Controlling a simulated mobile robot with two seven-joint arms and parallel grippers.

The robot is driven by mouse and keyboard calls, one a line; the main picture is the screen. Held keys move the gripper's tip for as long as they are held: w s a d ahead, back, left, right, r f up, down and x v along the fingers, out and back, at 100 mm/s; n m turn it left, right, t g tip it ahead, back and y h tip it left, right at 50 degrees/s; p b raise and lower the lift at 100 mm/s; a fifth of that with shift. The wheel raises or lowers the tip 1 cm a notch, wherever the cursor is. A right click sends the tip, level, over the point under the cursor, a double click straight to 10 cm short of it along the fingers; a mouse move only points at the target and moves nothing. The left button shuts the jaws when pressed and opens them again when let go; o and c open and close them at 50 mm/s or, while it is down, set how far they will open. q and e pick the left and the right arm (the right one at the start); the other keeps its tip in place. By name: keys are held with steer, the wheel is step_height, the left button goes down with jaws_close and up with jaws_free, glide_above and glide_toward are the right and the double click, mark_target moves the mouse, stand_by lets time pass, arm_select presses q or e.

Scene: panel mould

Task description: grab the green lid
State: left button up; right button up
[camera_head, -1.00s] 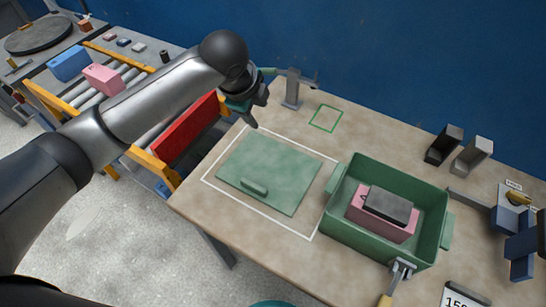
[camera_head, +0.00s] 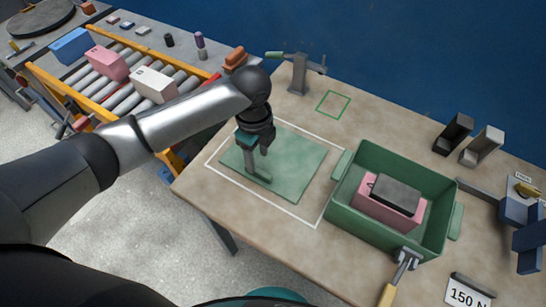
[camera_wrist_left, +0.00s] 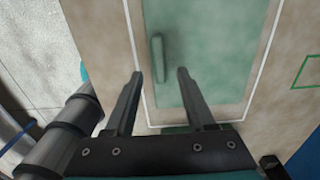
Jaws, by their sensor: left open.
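The green lid (camera_head: 300,160) lies flat on the table inside a white outline. Its raised handle (camera_wrist_left: 158,58) shows in the left wrist view, ahead of the fingers and between their lines. My left gripper (camera_head: 257,165) is over the lid's left part in the head view, fingers pointing down, partly hiding the handle. In the left wrist view the left gripper (camera_wrist_left: 158,88) is open with nothing between its fingers. I cannot tell how high the fingertips are above the lid. My right gripper is not in view.
A green box (camera_head: 375,235) stands right of the lid, holding a pink block (camera_head: 385,208) with a dark grey top. A metal post (camera_head: 298,75) and a small green outlined square (camera_head: 333,104) are at the back. A roller conveyor (camera_head: 105,85) carries blocks at left.

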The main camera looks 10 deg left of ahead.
mark_target(258, 171)
arm_select(q)
step_height(258, 171, down, 5)
steer(key=shift+f+b, duration=0.2)
steer(key=shift+b, duration=0.45)
jaws_close()
steer(key=shift+r, duration=0.1)
